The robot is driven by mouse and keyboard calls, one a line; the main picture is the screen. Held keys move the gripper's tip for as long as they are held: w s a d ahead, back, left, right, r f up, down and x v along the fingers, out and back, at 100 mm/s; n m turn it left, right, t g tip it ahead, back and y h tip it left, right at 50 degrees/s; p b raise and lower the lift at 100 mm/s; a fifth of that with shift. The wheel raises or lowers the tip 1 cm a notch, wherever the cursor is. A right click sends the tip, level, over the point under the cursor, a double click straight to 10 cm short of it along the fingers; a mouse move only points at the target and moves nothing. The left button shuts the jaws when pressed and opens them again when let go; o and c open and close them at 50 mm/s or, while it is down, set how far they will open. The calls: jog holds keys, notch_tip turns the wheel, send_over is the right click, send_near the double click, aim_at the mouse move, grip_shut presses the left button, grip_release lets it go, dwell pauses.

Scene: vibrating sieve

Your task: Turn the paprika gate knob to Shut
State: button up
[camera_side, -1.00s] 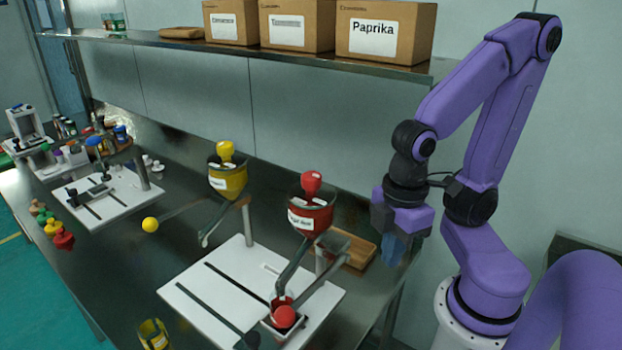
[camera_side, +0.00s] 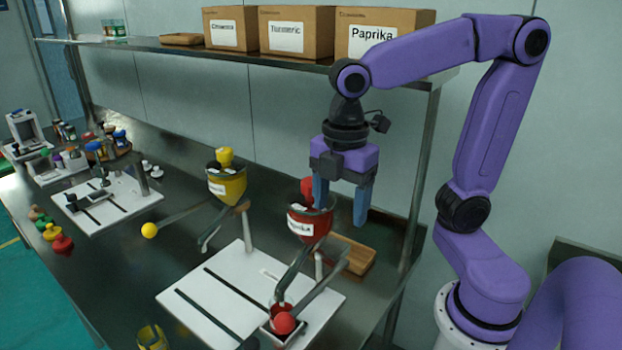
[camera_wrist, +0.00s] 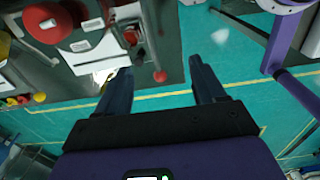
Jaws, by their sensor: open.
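The red hopper (camera_side: 307,225) labelled Paprika stands over the white sieve board, with a red knob (camera_side: 307,188) at its top, partly hidden by my left finger. A red ball (camera_side: 284,322) sits low at the front, at the end of a grey bar. My gripper (camera_side: 341,208) is open and empty, fingers pointing down, at the right of the hopper's top. In the wrist view a large round red top (camera_wrist: 47,22) is at upper left, and a small red ball (camera_wrist: 160,76) shows between my fingers. I cannot read any gate marking.
The white board (camera_side: 215,268) has dark slots. A yellow hopper (camera_side: 226,183) and yellow ball (camera_side: 149,230) are to the left. A wooden block (camera_side: 354,255) lies behind. A shelf (camera_side: 180,44) with labelled boxes (camera_side: 297,33) is above. A yellow cup (camera_side: 152,335) stands in front.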

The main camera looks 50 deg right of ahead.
jog(key=w+d+r+n, duration=0.3)
jog(key=w+r+n, duration=0.2)
jog(key=w+r, duration=0.35)
notch_tip(320, 180, up, 6)
jog(key=n, duration=0.4)
send_over(306, 185)
jog(key=d, duration=0.2)
notch_tip(306, 185, down, 17)
jog(key=shift+a+f, duration=0.1)
jog(key=shift+f, duration=0.1)
jog(key=shift+c, duration=0.3)
jog(key=c, duration=1)
